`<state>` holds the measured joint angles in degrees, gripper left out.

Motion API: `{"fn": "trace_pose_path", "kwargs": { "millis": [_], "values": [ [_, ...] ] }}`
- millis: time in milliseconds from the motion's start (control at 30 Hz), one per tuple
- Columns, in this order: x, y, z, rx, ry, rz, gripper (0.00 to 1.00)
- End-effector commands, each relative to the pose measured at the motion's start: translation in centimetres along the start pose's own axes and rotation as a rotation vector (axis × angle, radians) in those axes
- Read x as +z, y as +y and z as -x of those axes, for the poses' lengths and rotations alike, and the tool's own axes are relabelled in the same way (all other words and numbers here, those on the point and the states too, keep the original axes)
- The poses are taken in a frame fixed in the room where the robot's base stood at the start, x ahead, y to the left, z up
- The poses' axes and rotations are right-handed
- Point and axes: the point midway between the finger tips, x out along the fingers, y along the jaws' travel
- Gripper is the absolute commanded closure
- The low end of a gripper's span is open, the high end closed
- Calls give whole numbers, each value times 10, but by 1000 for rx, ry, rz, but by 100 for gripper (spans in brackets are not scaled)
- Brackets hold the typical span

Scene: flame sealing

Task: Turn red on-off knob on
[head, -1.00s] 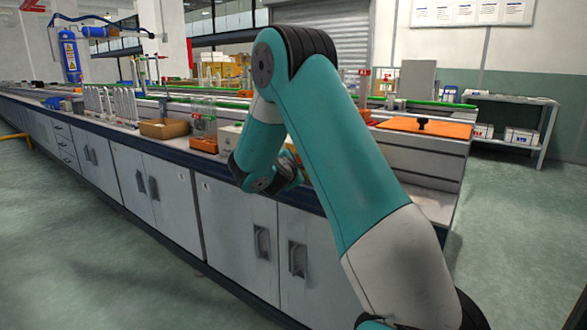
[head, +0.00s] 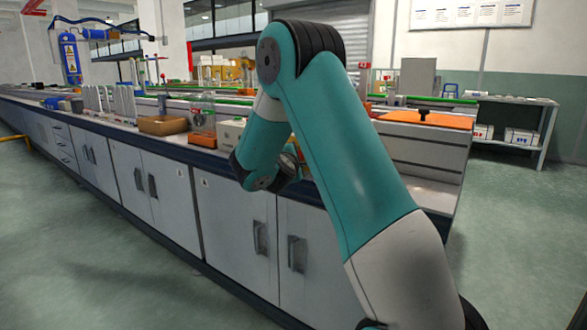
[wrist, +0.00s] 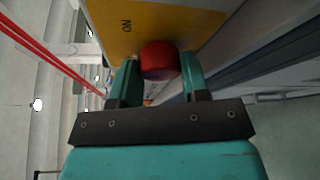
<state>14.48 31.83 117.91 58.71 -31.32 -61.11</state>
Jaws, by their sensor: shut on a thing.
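The red knob (wrist: 159,60) shows in the wrist view, on a yellow panel (wrist: 182,20) that bears the dark letters "ON" (wrist: 127,26) above and left of the knob. My gripper (wrist: 160,76) has one teal finger on each side of the knob and is shut on it. The fingers hide parts of the knob's sides, and I cannot tell how far it is turned. In the head view my arm hides the gripper, and I cannot make out the knob.
A long lab bench (head: 235,170) with grey cabinets runs beside me. On it are a cardboard box (head: 163,125), a bottle (head: 203,116) and an orange-topped unit (head: 425,119). A shelf rack (head: 510,101) stands at the back right. The floor in front is clear.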

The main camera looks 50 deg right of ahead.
Motion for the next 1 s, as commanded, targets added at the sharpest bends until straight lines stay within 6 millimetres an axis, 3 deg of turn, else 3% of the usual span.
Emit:
{"fn": "trace_pose_path", "kwargs": {
  "millis": [100,1000],
  "values": [
    [-4,-9,-1,47,-1,-99,82],
    [-6,-13,-2,401,-24,-873,82]
  ]
}}
